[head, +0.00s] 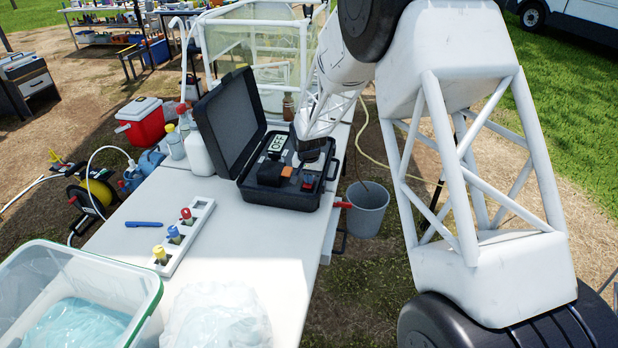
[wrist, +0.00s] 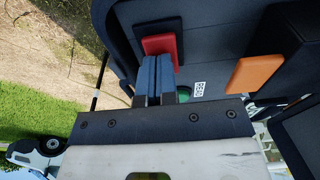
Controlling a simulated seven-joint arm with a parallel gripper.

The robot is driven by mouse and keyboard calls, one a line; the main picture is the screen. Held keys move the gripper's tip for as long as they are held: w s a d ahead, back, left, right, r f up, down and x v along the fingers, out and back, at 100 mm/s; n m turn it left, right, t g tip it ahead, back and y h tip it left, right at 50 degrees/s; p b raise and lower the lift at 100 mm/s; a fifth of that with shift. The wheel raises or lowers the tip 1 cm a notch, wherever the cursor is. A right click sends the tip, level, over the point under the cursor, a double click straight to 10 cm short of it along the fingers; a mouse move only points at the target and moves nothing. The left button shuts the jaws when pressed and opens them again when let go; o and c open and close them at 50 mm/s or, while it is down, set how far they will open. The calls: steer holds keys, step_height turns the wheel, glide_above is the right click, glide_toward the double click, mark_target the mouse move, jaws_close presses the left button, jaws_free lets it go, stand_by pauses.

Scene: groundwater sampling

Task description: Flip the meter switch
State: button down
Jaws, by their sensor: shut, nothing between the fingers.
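The meter sits in an open black case (head: 285,200) on the white table. Its small light display (head: 277,144) shows dark characters that look like OFF. In the wrist view a red block (wrist: 160,46) and an orange block (wrist: 254,74) stand on the dark panel. A green round part (wrist: 184,94) is partly hidden behind my gripper. I cannot tell for certain which part is the switch. My gripper (wrist: 152,62) is shut and empty, its blue fingertips right beside the red block; contact is unclear. In the head view my arm reaches over the case's right side.
The raised case lid (head: 229,122) stands at the left of the case. A white bottle (head: 197,150), a sample rack (head: 186,238) and a blue pen (head: 144,224) are on the table. A grey bucket (head: 367,210) is off the table's right edge.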

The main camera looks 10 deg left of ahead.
mark_target(310, 187)
step_height(310, 187, up, 14)
steer(key=s, duration=0.1)
steer(key=shift+s, duration=0.35)
stand_by(0.4)
steer(key=s+d+r, duration=0.8)
steer(key=s+d, duration=0.2)
steer(key=d, duration=0.3)
steer(key=s+d+r, duration=0.8)
steer(key=s+d, duration=0.2)
steer(key=d, duration=0.2)
steer(key=s+d, duration=0.4)
steer(key=s, duration=0.4)
steer(key=s+d+f+t, duration=0.1)
steer(key=s+d, duration=0.3)
steer(key=s, duration=0.5)
steer(key=s+d, duration=0.4)
steer(key=s, duration=0.5)
steer(key=shift+s+d+f, duration=0.15)
steer(key=shift+d+f, duration=0.1)
steer(key=shift+d, duration=0.05)
